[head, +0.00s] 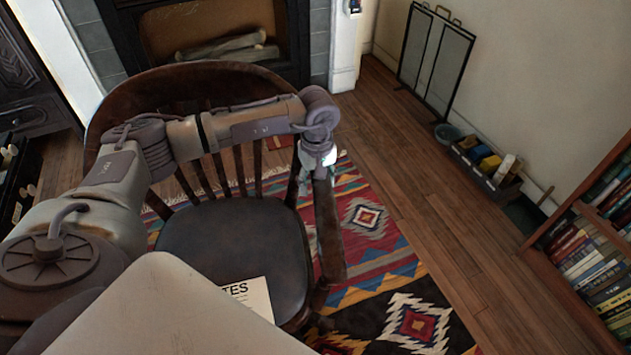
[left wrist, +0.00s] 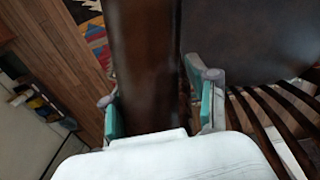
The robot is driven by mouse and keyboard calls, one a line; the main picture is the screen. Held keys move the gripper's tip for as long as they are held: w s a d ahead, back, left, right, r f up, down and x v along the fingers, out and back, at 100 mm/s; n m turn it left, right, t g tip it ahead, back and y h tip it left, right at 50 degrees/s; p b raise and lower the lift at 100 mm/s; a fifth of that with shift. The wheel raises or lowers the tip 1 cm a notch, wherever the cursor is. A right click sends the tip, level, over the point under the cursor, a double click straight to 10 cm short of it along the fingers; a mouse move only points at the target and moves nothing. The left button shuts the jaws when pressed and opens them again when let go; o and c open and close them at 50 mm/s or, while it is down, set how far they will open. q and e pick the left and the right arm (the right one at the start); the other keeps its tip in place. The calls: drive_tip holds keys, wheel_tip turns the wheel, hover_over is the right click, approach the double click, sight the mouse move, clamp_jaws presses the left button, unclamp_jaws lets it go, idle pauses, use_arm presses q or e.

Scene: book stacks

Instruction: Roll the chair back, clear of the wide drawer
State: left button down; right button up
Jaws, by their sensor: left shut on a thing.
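A dark wooden chair (head: 235,235) with a spindle back and a dark seat stands on the patterned rug. My left gripper (head: 320,170) is at the chair's armrest on the right of the picture. In the left wrist view the left gripper (left wrist: 163,100) has one teal-padded finger on each side of the dark brown armrest (left wrist: 146,60), shut on it. The seat (left wrist: 240,40) and back spindles show beside it. A sheet of paper with printed letters (head: 250,295) appears over the front of the seat. I cannot identify the wide drawer. My right gripper is not in view.
A fireplace (head: 215,35) with logs is behind the chair. A folding screen (head: 435,60), a low box of items (head: 485,165) and a bookshelf (head: 590,240) line the right side. Bare wood floor (head: 410,150) lies between them and the rug (head: 385,245).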

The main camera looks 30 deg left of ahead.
use_arm(q)
drive_tip(key=shift+w+d, duration=0.35)
drive_tip(key=shift+d, duration=0.1)
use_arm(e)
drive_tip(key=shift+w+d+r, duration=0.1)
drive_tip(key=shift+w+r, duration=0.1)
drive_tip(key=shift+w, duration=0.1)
use_arm(q)
drive_tip(key=shift+d, duration=0.1)
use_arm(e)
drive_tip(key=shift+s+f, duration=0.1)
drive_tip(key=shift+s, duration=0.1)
